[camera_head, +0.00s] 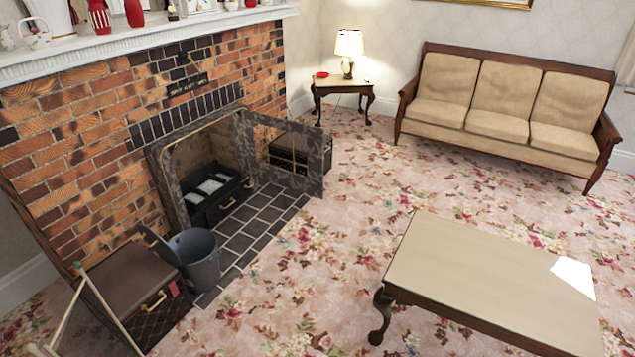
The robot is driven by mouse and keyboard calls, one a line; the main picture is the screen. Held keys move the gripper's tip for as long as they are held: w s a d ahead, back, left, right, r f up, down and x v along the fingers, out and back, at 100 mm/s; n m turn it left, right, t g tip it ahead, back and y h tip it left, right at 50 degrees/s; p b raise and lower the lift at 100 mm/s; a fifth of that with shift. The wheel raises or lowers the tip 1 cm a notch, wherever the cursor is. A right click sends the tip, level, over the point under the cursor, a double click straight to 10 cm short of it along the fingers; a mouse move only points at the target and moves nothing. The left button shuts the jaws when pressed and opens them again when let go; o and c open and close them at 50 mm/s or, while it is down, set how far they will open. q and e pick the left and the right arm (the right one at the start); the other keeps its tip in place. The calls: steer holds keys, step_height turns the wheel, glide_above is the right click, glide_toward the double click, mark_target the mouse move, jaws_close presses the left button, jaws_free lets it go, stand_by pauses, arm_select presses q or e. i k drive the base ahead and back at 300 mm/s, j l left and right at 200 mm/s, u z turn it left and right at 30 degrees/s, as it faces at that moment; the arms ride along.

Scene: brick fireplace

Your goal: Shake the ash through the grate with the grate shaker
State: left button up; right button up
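The brick fireplace (75,140) stands on the left. In its opening is a black grate (221,202) with pale, ash-like pieces (209,186) on top. A small brass-coloured piece shows on the grate's front, but I cannot tell what it is. I cannot make out a grate shaker in this view. Neither of my grippers shows in the head view.
A grey bucket (196,258) and a dark lidded box (138,285) stand by the dark tiled hearth (240,242). Another dark box (300,146) sits behind the door. A coffee table (480,270) stands at right. The floral carpet (290,285) between is clear.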

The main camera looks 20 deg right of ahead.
mark_target(247, 184)
steer(key=z, duration=0.3)
steer(key=u, duration=0.3)
steer(key=i+l+u, duration=0.25)
steer(key=i+u, duration=0.15)
steer(key=i+l+u, duration=0.4)
steer(key=i, duration=0.2)
